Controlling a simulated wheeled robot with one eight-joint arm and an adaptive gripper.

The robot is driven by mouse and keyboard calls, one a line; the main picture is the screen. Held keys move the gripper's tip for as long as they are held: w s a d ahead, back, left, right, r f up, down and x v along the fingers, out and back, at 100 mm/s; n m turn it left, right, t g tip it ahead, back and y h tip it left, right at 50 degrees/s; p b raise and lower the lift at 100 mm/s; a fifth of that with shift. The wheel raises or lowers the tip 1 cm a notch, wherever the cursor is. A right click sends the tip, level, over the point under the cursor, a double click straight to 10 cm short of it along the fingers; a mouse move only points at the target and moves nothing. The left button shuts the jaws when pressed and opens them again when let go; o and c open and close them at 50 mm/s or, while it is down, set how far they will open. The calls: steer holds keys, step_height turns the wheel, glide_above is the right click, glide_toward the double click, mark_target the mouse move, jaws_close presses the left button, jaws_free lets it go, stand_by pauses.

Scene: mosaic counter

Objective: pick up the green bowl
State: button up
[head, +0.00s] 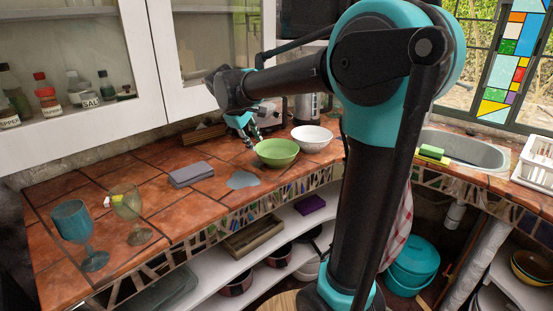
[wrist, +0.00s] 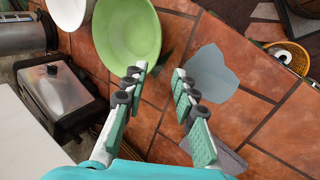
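The green bowl (head: 277,154) stands upright on the tiled counter near its front edge, beside a white bowl. It also shows in the wrist view (wrist: 126,30) at the top, and it looks empty. My gripper (head: 254,140) is just left of and behind the green bowl in the head view. In the wrist view my gripper (wrist: 160,73) is open, its two fingers apart with only tile between them. The left fingertip overlaps the bowl's lower rim in that picture; whether they touch I cannot tell.
A white bowl (head: 312,138) stands right beside the green one. A toaster (wrist: 58,95) is behind. A flat grey-blue patch (head: 243,179), a grey folded cloth (head: 191,174) and two goblets (head: 80,232) lie or stand leftward. Bare tile lies between.

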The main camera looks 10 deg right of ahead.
mark_target(265, 158)
steer(key=shift+x, duration=5.95)
steer(key=shift+w+d+r, duration=0.1)
steer(key=shift+w+r, duration=0.05)
steer(key=shift+r, duration=0.05)
jaws_close()
